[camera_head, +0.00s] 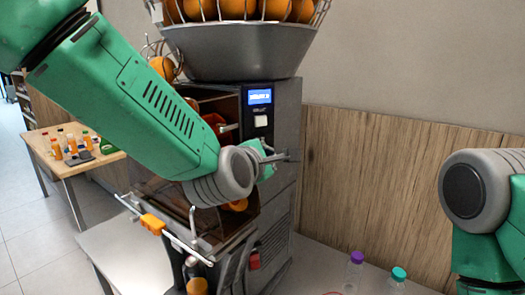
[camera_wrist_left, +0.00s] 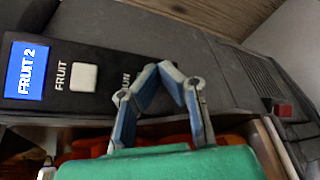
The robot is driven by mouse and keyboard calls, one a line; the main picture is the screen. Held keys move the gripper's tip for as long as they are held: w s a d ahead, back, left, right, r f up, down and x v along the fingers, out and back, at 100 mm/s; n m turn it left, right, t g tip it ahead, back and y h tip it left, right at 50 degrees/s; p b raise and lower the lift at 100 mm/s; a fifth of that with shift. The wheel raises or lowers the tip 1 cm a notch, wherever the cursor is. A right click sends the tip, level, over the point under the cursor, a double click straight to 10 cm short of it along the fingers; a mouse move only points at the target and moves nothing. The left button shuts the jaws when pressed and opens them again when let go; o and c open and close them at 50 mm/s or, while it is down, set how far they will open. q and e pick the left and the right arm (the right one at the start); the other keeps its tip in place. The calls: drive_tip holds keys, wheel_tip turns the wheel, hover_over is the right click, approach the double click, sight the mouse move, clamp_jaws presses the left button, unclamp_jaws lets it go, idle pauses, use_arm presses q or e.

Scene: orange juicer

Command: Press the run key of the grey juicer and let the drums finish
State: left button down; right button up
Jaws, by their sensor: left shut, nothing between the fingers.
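The grey juicer (camera_head: 285,110) stands in the middle of the head view, with a lit blue display (camera_head: 259,97) and a white key (camera_head: 260,121) on its front. In the left wrist view the display (camera_wrist_left: 25,70) reads FRUIT 2, and the white key (camera_wrist_left: 83,77) sits by the label FRUIT. A second label, ending in UN, is partly covered by my fingers; its key is hidden. My left gripper (camera_head: 288,157) is shut and empty in front of the panel, below the white key; it also shows in the left wrist view (camera_wrist_left: 172,75). I cannot tell whether it touches the panel.
A wire basket of oranges (camera_head: 240,10) tops the juicer. A red button (camera_wrist_left: 283,110) is on its casing. Two capped bottles (camera_head: 354,268) (camera_head: 397,280) stand at the lower right. A wooden table (camera_head: 65,168) with small bottles is at the left. My right arm is at the right edge.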

use_arm(q)
drive_tip(key=shift+w+a+r, duration=0.1)
drive_tip(key=shift+w+a, duration=0.3)
drive_tip(key=shift+w, duration=0.35)
idle(1.2)
drive_tip(key=shift+s, duration=0.1)
drive_tip(key=shift+s+d, duration=0.3)
drive_tip(key=shift+s, duration=0.4)
drive_tip(key=s, duration=0.1)
drive_tip(key=s+d, duration=0.1)
drive_tip(key=s, duration=0.1)
drive_tip(key=s+d, duration=0.1)
drive_tip(key=shift+s+d+b, duration=0.15)
drive_tip(key=shift+s+b, duration=0.1)
drive_tip(key=shift+b, duration=0.05)
idle(0.6)
